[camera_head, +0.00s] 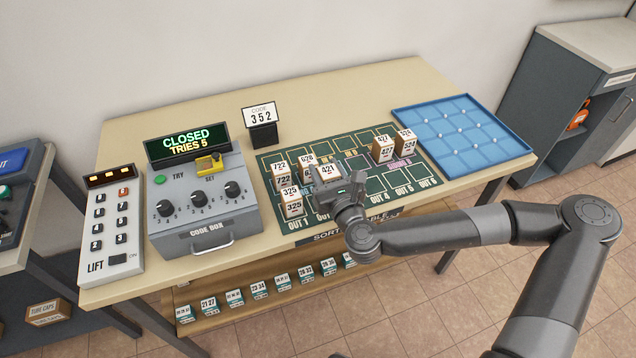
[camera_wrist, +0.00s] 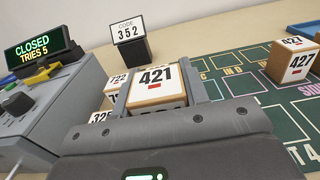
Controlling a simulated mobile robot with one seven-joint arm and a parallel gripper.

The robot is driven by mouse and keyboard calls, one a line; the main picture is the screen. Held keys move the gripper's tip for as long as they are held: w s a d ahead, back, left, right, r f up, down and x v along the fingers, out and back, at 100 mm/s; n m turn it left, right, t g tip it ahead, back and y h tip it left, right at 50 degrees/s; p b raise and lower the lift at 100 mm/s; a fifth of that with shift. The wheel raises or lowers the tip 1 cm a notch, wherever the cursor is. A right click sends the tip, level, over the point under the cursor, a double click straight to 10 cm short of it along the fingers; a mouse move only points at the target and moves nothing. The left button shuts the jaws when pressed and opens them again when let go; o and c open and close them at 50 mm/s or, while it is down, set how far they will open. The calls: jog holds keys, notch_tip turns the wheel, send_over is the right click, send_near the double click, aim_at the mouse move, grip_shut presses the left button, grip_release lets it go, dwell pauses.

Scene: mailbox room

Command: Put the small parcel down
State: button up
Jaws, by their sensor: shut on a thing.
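My gripper (camera_head: 340,186) is shut on a small parcel (camera_head: 327,174) marked 421. The parcel also shows between the fingers in the wrist view (camera_wrist: 157,86). It is over the left part of the green sorting mat (camera_head: 408,190); whether it touches the mat cannot be told. Parcels marked 722 (camera_head: 280,173) and 325 (camera_head: 291,203) stand to its left, and one marked 528 (camera_head: 308,161) is just behind it. Parcels marked 427 (camera_head: 382,149) and 524 (camera_head: 405,141) stand at the mat's right side. My gripper and arm hide some of the mat's front squares.
The code box (camera_head: 202,203) stands left of the mat, its display reading CLOSED, TRIES 5. A code sign (camera_head: 261,124) reading 352 stands behind. A blue gridded tray (camera_head: 462,135) lies at the right end. The mat's middle has free squares. A lower shelf (camera_head: 262,300) holds several numbered parcels.

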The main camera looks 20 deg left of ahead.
jog(key=shift+s+a+f, duration=0.15)
jog(key=shift+a+f, duration=0.5)
jog(key=shift+a, duration=0.3)
jog(key=shift+f, duration=1.95)
jog(key=shift+f, duration=0.1)
jog(key=o, duration=1)
jog(key=shift+s+d, duration=0.15)
jog(key=shift+d, duration=0.05)
jog(key=v, duration=0.5)
